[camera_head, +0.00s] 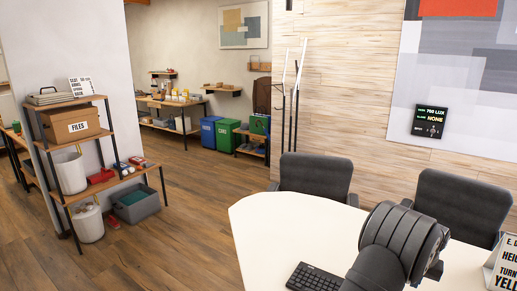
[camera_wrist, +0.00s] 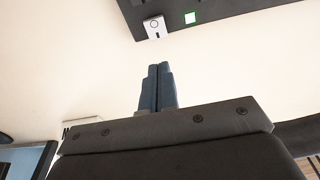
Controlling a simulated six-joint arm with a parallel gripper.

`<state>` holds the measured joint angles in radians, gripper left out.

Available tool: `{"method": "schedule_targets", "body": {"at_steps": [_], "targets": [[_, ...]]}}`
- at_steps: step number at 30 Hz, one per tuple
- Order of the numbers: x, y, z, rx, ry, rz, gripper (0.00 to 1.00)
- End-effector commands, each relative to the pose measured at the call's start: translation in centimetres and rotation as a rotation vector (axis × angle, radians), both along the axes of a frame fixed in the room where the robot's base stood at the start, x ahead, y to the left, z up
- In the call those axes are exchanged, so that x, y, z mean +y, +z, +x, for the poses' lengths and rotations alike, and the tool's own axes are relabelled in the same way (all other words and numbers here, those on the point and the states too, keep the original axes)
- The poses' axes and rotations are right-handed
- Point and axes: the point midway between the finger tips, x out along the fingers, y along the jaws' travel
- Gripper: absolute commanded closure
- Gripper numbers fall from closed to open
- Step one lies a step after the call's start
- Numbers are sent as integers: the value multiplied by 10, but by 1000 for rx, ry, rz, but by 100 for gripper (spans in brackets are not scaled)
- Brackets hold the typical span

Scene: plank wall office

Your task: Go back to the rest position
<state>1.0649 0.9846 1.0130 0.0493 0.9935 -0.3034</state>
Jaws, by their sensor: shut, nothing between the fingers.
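My gripper (camera_wrist: 158,70) shows in the wrist view with its two dark blue fingers pressed together, shut and empty. Below the fingers in that view is a pale table surface. In the head view my dark arm rises over the right part of the white table (camera_head: 262,225), and the fingers are hidden there.
A black keyboard (camera_head: 315,278) lies at the table's front edge. A printed sign (camera_head: 507,262) stands at the far right. Two grey chairs (camera_head: 316,175) (camera_head: 462,200) are behind the table. A shelf unit (camera_head: 90,140) stands at left. Wooden floor (camera_head: 190,220) between is clear.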

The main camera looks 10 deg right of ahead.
Motion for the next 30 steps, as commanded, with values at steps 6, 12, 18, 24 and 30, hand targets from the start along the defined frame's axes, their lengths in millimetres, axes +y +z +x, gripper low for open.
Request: {"method": "schedule_targets", "body": {"at_steps": [6,12,18,24,30], "targets": [[2,-54,-1,6,-1,10,100],[1,-53,0,1,0,2,100],[1,-12,0,0,0,1,100],[15,10,9,3,19,8,100],[50,7,29,1,62,6,100]]}}
